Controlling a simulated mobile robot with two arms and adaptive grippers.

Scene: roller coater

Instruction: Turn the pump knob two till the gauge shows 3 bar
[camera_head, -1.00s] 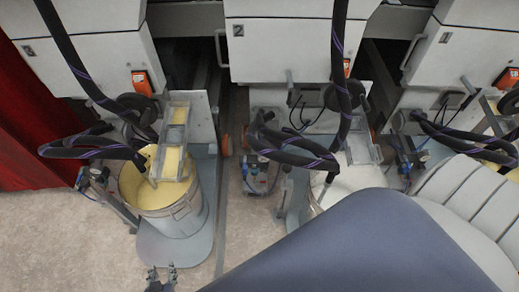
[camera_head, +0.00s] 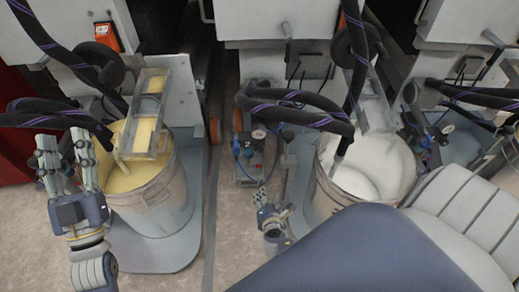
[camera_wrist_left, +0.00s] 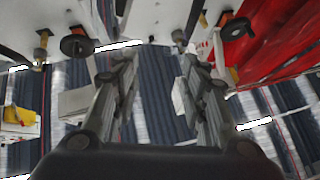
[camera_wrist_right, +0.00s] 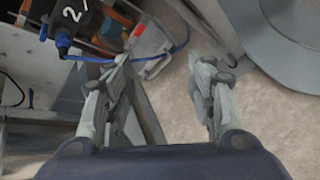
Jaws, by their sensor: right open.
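The pump two unit (camera_head: 246,160), marked "2", stands low between the two buckets in the head view. A small round gauge (camera_head: 258,133) is on its top; its reading is too small to tell. In the right wrist view the dark pump block (camera_wrist_right: 75,14) is at the upper left, with a blue knob-like part (camera_wrist_right: 63,40) below the number. My right gripper (camera_head: 264,194) is open and empty, just below and right of the pump, apart from it. My left gripper (camera_head: 63,146) is open and empty, raised beside the left bucket.
A bucket of yellow liquid (camera_head: 155,200) stands left and a bucket of white liquid (camera_head: 325,195) right. Black hoses (camera_head: 290,112) hang above pump two. A post (camera_head: 284,180) stands right of it. Some floor (camera_head: 232,225) is free between the buckets.

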